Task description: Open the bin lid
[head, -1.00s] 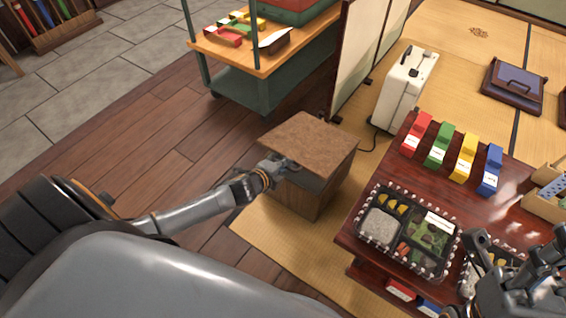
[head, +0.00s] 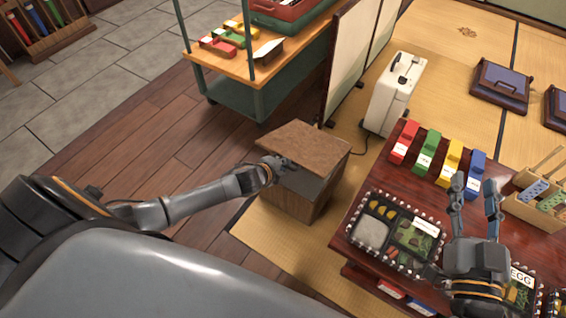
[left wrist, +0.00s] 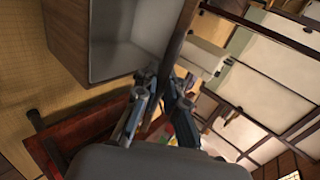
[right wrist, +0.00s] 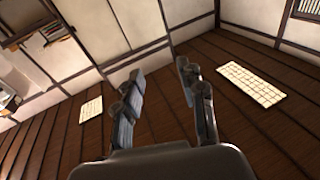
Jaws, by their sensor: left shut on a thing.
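The bin (head: 290,203) is a wooden box on the mat, left of the low table. Its brown lid (head: 305,141) is tilted up a little, with a grey inside showing under the near edge. My left gripper (head: 280,163) is shut on that edge. In the left wrist view the lid (left wrist: 181,35) stands edge-on between the fingers (left wrist: 168,85), with the bin's open grey inside (left wrist: 112,40) beside it. My right gripper (head: 474,190) is open and empty above the table; it also shows spread in the right wrist view (right wrist: 160,75).
The red-brown table (head: 349,237) holds lunch boxes (head: 405,235) and coloured blocks (head: 440,158). A white case (head: 392,95) and a folding screen (head: 345,60) stand behind the bin. A green cart (head: 235,95) is further back. Wooden floor (head: 150,150) is clear at left.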

